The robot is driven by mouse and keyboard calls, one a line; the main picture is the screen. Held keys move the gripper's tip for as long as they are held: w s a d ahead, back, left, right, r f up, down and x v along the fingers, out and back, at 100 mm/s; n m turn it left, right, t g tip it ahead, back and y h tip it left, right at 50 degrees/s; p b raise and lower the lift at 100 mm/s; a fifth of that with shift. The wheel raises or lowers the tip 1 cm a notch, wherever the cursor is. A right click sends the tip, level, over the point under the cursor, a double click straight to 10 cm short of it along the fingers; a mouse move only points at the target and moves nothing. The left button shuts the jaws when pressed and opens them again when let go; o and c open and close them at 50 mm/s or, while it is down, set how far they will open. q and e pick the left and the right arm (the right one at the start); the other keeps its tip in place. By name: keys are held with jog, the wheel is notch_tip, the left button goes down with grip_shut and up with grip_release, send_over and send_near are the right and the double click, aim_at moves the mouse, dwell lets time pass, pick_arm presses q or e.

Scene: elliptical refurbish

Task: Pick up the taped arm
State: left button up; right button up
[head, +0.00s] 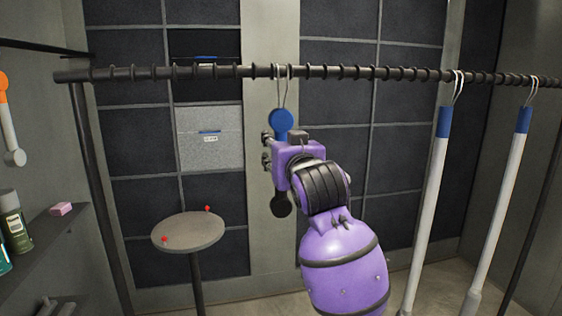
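A short arm-like piece with a round blue end (281,122) hangs from a wire hook on the black rail. Its black lower end (282,205) shows below. The middle of this piece is hidden, so I cannot tell whether it is taped. My purple arm comes in from below, right of the middle, seemingly my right arm. Its gripper (268,150) is in front of or beside the middle of the hanging piece. The fingers are mostly hidden, and I cannot tell whether they are closed on it. My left gripper is not in view.
The rail (340,72) crosses the view. Two long white poles (430,190) with blue tops hang at right. A small round table (188,232) with red pegs stands behind. A shelf (45,235) with spray cans and a pink block is at left, below an orange-ended grey piece (8,125).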

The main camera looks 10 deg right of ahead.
jog(key=shift+w, duration=0.55)
jog(key=c, duration=1.1)
jog(key=shift+s+r, duration=0.1)
jog(key=shift+r, duration=0.05)
grip_shut()
